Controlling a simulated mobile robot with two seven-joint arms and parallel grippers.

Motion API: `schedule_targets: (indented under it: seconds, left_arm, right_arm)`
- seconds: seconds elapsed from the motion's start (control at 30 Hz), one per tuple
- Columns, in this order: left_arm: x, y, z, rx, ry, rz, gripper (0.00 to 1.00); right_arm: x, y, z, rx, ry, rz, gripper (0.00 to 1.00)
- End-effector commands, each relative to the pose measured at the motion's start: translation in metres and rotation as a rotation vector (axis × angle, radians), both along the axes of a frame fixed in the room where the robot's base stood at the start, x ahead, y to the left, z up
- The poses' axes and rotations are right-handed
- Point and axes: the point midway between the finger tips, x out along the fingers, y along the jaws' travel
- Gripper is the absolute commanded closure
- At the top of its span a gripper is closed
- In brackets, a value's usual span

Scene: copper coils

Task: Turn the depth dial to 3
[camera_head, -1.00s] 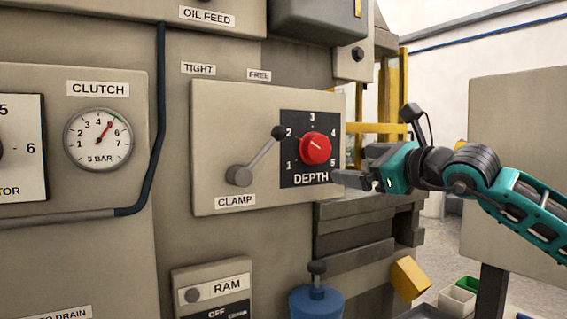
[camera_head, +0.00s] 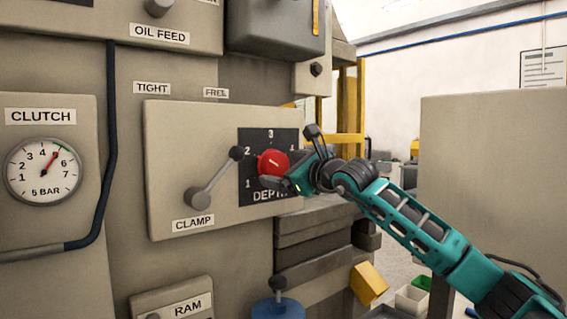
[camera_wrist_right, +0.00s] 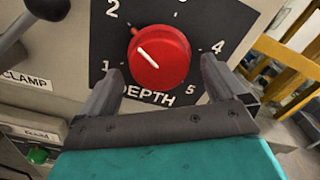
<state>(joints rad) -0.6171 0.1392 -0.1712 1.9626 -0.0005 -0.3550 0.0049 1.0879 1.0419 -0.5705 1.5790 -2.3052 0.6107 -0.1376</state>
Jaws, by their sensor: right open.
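The red depth dial (camera_head: 273,163) sits on a black plate (camera_head: 250,182) with numbers 1 to 5. Its white line points to the upper left, roughly toward 2, in the right wrist view (camera_wrist_right: 160,52). My right gripper (camera_head: 278,180) is at the dial, partly covering the plate's lower right and the numbers there. In the right wrist view my right gripper (camera_wrist_right: 162,72) is open, one finger on each side of the dial's lower part. Gaps show between fingers and dial; I cannot tell if the fingertips reach beside it. My left gripper is not in view.
The clamp lever (camera_head: 215,178) with a black knob (camera_head: 236,153) stands out just left of the dial. A yellow block (camera_head: 368,284) is at the lower right. A beige panel (camera_head: 490,170) stands at right.

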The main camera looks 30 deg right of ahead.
Motion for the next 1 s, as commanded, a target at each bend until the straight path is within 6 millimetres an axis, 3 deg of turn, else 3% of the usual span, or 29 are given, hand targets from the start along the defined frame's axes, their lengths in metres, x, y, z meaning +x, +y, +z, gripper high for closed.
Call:
schedule_targets:
  seconds: [0.4, 1.0]
  left_arm:
    - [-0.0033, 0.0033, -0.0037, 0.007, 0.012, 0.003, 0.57]
    - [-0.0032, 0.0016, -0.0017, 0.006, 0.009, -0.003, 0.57]
  right_arm:
    - [0.0075, 0.0008, -0.0002, 0.0, 0.0, 0.0, 0.02]
    - [0.0071, 0.0007, -0.0004, 0.0, 0.0, 0.0, 0.57]
